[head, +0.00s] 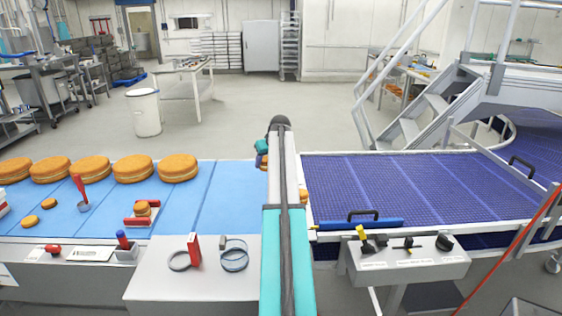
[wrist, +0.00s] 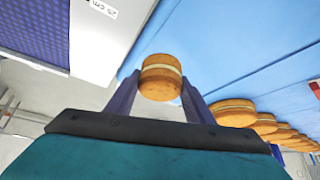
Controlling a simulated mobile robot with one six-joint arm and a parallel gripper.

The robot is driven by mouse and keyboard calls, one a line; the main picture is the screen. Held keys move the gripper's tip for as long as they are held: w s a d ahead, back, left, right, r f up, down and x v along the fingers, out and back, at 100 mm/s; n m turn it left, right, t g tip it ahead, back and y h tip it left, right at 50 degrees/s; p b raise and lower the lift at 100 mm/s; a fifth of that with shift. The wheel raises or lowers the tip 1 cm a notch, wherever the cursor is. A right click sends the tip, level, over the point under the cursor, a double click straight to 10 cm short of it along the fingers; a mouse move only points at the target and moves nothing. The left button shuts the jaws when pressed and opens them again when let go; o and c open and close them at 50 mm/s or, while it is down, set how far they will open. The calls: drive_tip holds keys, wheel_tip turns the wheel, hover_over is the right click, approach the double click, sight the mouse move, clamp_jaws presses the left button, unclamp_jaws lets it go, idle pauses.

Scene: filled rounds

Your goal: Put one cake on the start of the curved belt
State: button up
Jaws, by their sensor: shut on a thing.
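My gripper (wrist: 159,84) is shut on a round golden cake with a pale filling layer (wrist: 161,72), held between its two fingers in the wrist view. Blue surface lies behind the cake there; I cannot tell its height above it. The curved belt (head: 400,190) is dark blue mesh, starts right of my arm and bends away at the far right. Several large cakes (head: 178,167) stand in a row on the light-blue table (head: 225,200).
Small cakes (head: 49,203) and a red-sided holder (head: 137,221) lie on the table's left. Rings (head: 234,258) lie on the front ledge. A black handle (head: 362,215) and a control box (head: 408,262) stand at the belt's near edge. Metal stairs (head: 425,110) rise behind the belt.

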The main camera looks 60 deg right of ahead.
drive_tip(key=w+a+r+n+y, duration=0.1)
drive_tip(key=w+a, duration=0.3)
drive_tip(key=a, duration=0.8)
drive_tip(key=w+a+n, duration=0.1)
drive_tip(key=w+a, duration=0.4)
drive_tip(key=a, duration=0.7)
drive_tip(key=w+a+r+n+y, duration=0.1)
drive_tip(key=w+a, duration=0.3)
drive_tip(key=a, duration=0.8)
drive_tip(key=s+a+n, duration=0.1)
drive_tip(key=s+a, duration=0.1)
drive_tip(key=a, duration=1.6)
drive_tip(key=s+a+r+n+t+y, duration=0.1)
drive_tip(key=s+a, duration=0.2)
drive_tip(key=a, duration=1.6)
drive_tip(key=shift+n+b, duration=0.4)
drive_tip(key=shift+b, duration=0.05)
drive_tip(key=shift+a+r, duration=0.1)
drive_tip(key=shift+a, duration=0.05)
